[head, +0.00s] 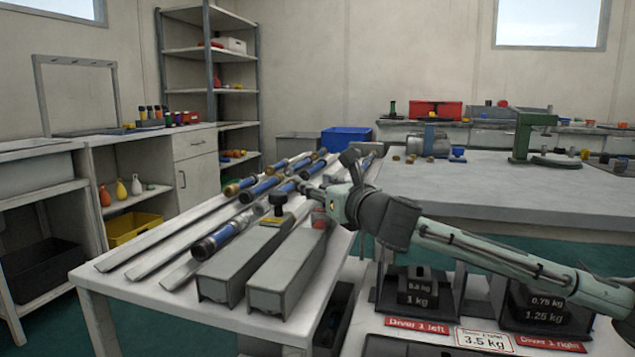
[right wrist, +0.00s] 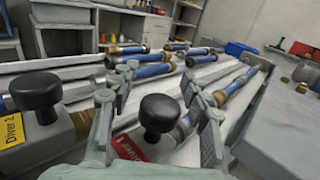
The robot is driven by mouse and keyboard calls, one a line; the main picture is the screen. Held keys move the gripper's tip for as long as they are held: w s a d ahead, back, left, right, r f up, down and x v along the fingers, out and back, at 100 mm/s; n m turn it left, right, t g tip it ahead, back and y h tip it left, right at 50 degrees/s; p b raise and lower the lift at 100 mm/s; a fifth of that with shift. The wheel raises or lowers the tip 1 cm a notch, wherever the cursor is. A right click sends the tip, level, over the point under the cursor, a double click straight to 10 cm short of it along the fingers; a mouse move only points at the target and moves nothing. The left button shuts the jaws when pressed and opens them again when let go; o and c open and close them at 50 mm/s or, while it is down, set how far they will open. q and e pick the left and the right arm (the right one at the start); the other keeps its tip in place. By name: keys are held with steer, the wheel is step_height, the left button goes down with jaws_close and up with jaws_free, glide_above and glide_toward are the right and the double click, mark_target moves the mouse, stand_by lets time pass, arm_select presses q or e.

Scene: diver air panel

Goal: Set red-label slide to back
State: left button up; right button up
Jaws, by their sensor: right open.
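Two long grey slide housings lie side by side on the near table. The right one (head: 285,274) carries the red-label slide, whose red label (right wrist: 130,147) and black knob (right wrist: 160,112) show in the right wrist view. The left one (head: 232,270) carries a slide with a yellow label (right wrist: 12,131) and a black knob (head: 278,202). My right gripper (head: 314,191) is over the far part of the right housing. In the wrist view its open fingers (right wrist: 158,80) stand on either side of the red-label knob, not visibly closed on it. My left gripper is out of view.
Several blue tubes with brass ends (head: 228,236) lie on metal rails left of and beyond the housings. A blue bin (head: 346,139) stands behind the table. Weight blocks (head: 417,287) with red labels stand at the lower right. A wide grey bench (head: 480,187) lies behind my right arm.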

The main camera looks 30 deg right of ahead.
jaws_close()
stand_by(0.3)
steer(key=shift+s+a, duration=0.1)
steer(key=shift+a, duration=0.05)
steer(key=shift+s+a+p, duration=0.9)
steer(key=shift+s+a, duration=0.1)
steer(key=shift+a, duration=0.15)
steer(key=shift+s+a+f+p, duration=0.1)
steer(key=shift+s+a+p, duration=0.1)
steer(key=shift+s+a, duration=0.3)
steer(key=shift+s+a+f+p, duration=0.15)
steer(key=shift+s+a, duration=0.1)
steer(key=shift+a, duration=0.3)
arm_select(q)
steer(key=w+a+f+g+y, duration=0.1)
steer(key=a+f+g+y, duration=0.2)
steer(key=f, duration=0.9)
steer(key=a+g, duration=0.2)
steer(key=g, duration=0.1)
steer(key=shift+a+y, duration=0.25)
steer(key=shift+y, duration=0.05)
